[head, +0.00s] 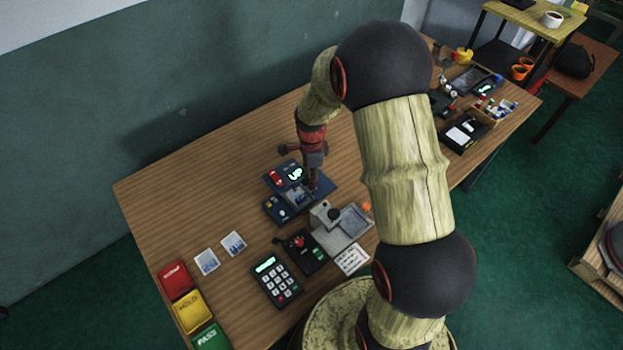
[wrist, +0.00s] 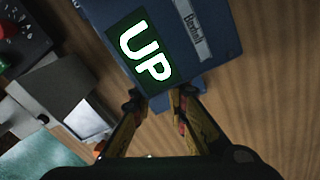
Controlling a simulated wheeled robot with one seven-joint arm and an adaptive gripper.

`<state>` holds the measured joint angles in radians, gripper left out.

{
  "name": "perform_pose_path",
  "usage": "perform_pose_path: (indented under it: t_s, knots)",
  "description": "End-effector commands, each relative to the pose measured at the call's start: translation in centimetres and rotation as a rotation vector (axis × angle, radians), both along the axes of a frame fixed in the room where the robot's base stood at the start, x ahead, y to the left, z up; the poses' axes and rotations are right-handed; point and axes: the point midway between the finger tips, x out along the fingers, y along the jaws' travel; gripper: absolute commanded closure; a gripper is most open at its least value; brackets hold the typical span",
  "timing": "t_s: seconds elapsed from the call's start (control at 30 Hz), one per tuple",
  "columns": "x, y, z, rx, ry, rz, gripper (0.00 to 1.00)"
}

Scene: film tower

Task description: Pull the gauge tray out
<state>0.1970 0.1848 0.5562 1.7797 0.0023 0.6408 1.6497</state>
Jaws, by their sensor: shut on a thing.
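The blue gauge (head: 285,206) stands on the wooden table below my arm, with a lit display reading "UP" and a red part on top. In the wrist view its blue body (wrist: 205,45) fills the top middle, with the "UP" display and a label plate. My gripper (head: 313,184) is down at the gauge's right side. In the wrist view my gripper (wrist: 160,99) has its fingertips at the gauge's lower edge, closed on a small blue part there, which appears to be the gauge tray (wrist: 161,103). The fingers hide most of the tray, so how far out it is cannot be told.
Red (head: 174,280), yellow (head: 191,311) and green (head: 211,338) blocks line the left edge. The table behind the gauge is clear.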

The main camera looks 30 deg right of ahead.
Motion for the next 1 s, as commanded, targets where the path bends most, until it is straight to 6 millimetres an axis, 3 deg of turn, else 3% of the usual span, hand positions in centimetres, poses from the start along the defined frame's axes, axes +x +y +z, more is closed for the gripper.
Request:
perform_pose_path:
  t_s: [0.17,0.53,0.9,0.93,1.0]
  knots:
    - [0.2,-0.4,0.1,0.000,-0.002,-0.001,1.00]
    - [1.6,-7.2,0.2,-0.001,-0.004,-0.003,1.00]
    - [1.8,-8.0,0.2,-0.003,-0.007,0.001,1.00]
    - [1.8,-8.0,0.2,-0.003,-0.007,0.001,0.83]
    - [1.8,-8.0,0.2,-0.003,-0.007,0.000,0.79]
